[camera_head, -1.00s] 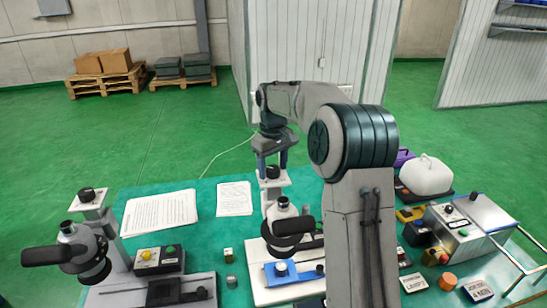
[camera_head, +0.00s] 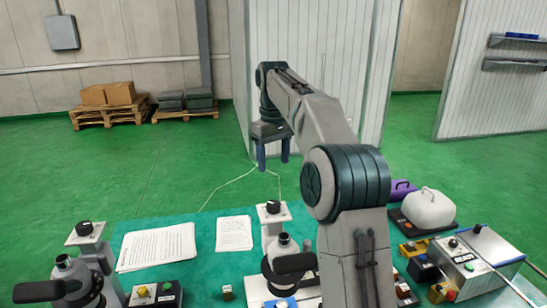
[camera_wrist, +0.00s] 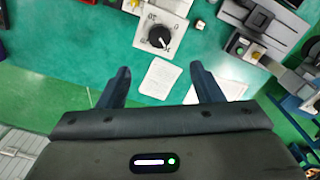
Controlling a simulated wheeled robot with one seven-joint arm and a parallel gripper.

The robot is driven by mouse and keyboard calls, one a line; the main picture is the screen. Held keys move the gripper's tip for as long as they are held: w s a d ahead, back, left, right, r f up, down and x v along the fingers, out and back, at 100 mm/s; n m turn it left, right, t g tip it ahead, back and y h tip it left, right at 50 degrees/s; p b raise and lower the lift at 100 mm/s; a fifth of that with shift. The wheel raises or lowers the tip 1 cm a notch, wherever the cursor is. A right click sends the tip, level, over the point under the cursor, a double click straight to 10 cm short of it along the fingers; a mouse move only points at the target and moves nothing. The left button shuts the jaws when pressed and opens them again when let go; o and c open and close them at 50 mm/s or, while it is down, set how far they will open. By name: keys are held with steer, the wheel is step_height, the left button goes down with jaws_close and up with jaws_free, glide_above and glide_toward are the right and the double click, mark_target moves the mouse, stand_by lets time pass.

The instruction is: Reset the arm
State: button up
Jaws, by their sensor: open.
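My gripper (camera_head: 273,157) hangs at the end of my raised arm, its two blue fingers pointing down and spread apart with nothing between them. In the head view it appears above the far edge of the green table (camera_head: 202,228), with green floor behind it. In the wrist view my gripper (camera_wrist: 158,84) shows both fingers apart, with a sheet of paper (camera_wrist: 160,78) and green table surface below. A dial on a white block (camera_wrist: 158,37) lies beyond the fingertips.
Two microscope-like devices (camera_head: 280,257) (camera_head: 68,270) stand on the table, with papers (camera_head: 157,246) between them. A metal control box (camera_head: 470,262) and a white rounded container (camera_head: 428,207) are at the right. Pallets with boxes (camera_head: 108,95) stand far behind on open floor.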

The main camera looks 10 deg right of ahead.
stand_by(0.3)
steer(key=s+f+m+t, duration=0.1)
steer(key=s, duration=0.7)
steer(key=s+f+m+t, duration=0.1)
steer(key=s+f, duration=0.1)
steer(key=s, duration=0.6)
steer(key=s+f+m, duration=0.1)
steer(key=s+f, duration=0.1)
steer(key=s, duration=0.6)
steer(key=shift+s+a+m+t+b, duration=0.3)
steer(key=shift+s+a+t+b, duration=0.05)
steer(key=shift+t, duration=0.05)
steer(key=s+f+m+t, duration=0.1)
steer(key=s+f, duration=0.6)
steer(key=s, duration=0.2)
steer(key=shift+d+f+m, duration=0.25)
steer(key=shift+d+m, duration=0.05)
